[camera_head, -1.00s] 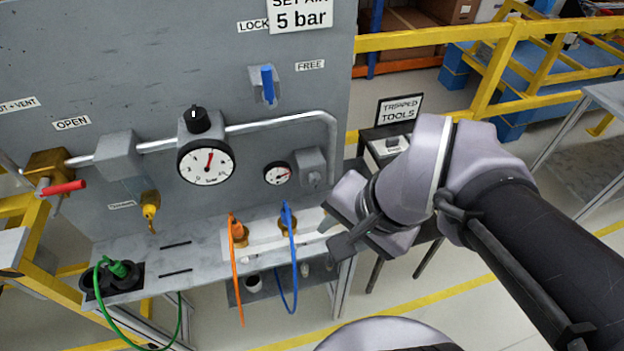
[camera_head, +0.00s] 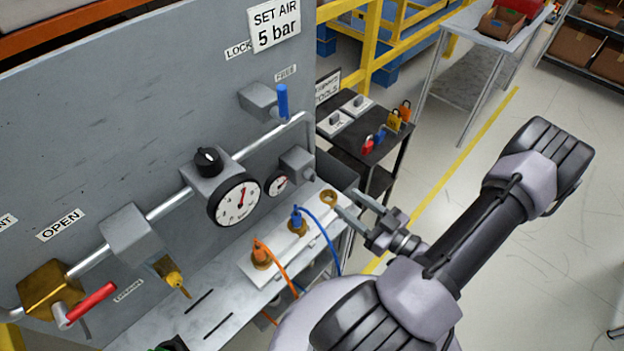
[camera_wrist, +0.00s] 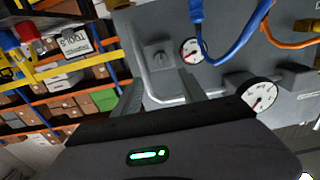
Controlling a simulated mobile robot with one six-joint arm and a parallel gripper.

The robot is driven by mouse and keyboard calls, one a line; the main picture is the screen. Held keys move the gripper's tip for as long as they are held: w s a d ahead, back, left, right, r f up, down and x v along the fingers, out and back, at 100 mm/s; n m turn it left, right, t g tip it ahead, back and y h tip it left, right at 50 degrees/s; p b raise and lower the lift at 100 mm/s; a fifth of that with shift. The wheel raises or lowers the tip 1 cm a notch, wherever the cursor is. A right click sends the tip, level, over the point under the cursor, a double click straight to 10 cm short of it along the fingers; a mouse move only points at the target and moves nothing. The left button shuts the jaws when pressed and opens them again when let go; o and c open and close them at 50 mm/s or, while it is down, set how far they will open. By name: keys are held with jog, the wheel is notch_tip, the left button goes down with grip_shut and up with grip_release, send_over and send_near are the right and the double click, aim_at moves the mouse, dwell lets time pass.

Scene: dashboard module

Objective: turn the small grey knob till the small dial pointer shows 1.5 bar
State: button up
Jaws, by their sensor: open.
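The small grey knob sits on a grey box (camera_head: 295,161) on the panel; in the wrist view the knob (camera_wrist: 158,57) faces me. The small white dial (camera_head: 278,184) is beside it, and it also shows in the wrist view (camera_wrist: 190,50). Its red pointer is visible, but the scale is too small to read. My gripper (camera_head: 349,203) is open and empty, its fingers pointing toward the panel, apart from the knob and lower right of it. In the wrist view the knob appears beyond and roughly between the fingers (camera_wrist: 162,92).
The large dial (camera_head: 235,200) and its black knob (camera_head: 207,161) are left of the small dial. A dark side table (camera_head: 365,140) with padlocks stands behind my gripper.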

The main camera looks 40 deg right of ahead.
aim_at(313, 177)
jog(key=w, duration=0.4)
jog(key=w+b, duration=0.1)
jog(key=w, duration=0.3)
jog(key=w+a+b, duration=0.1)
jog(key=w, duration=0.2)
jog(key=shift+w, duration=0.4)
jog(key=shift+c, duration=0.4)
grip_shut()
